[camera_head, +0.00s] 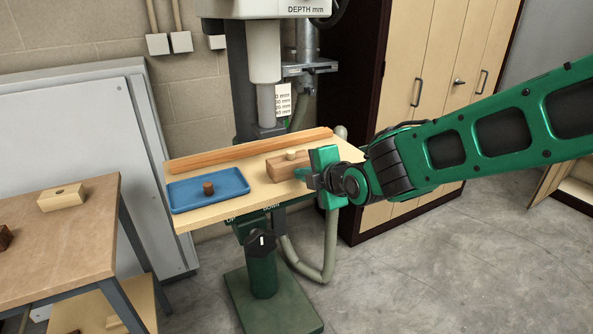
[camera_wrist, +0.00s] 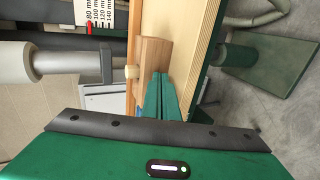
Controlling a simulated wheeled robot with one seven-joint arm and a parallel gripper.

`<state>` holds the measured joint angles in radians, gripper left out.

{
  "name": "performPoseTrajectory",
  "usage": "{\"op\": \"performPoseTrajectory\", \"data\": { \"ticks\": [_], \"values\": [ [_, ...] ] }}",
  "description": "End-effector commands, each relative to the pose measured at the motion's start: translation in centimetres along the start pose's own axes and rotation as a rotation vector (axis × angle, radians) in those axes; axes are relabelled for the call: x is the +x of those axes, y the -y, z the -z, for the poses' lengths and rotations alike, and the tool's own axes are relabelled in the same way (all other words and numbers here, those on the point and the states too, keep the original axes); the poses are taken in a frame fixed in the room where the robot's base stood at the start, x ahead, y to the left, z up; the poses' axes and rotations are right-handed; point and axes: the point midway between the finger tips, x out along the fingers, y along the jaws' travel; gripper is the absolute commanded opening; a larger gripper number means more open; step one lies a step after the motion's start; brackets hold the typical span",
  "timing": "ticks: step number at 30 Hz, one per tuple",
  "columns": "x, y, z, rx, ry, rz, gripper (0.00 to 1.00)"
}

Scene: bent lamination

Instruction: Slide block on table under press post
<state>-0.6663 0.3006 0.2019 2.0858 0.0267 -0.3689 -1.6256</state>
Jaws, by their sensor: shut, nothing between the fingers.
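A brown wooden block (camera_head: 281,171) with a short pale peg (camera_head: 291,154) on top lies on the light wooden press table (camera_head: 240,197), against or close to the back fence. The grey press post (camera_head: 266,105) hangs above the table, left of and behind the block. My gripper (camera_head: 303,174) is shut and empty, at the block's right end. In the wrist view, the shut green fingers (camera_wrist: 162,82) reach the near end of the block (camera_wrist: 153,55), and the peg (camera_wrist: 132,72) shows beside it. I cannot tell whether the fingertips touch the block.
A long wooden fence (camera_head: 250,150) runs along the table's back. A blue tray (camera_head: 215,197) with a brown plug (camera_head: 208,188) sits at the table's left. A workbench (camera_head: 70,235) with a drilled pale block (camera_head: 61,197) stands farther left. Tabletop between tray and block is clear.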

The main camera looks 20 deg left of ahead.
Motion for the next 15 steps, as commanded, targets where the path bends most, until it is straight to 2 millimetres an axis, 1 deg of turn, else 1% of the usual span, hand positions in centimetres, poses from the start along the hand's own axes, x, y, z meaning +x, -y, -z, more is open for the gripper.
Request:
{"op": "performPoseTrajectory", "data": {
  "ticks": [15],
  "values": [
    [1.4, -0.7, 0.0, 0.000, 0.000, -0.001, 0.00]
  ]
}}
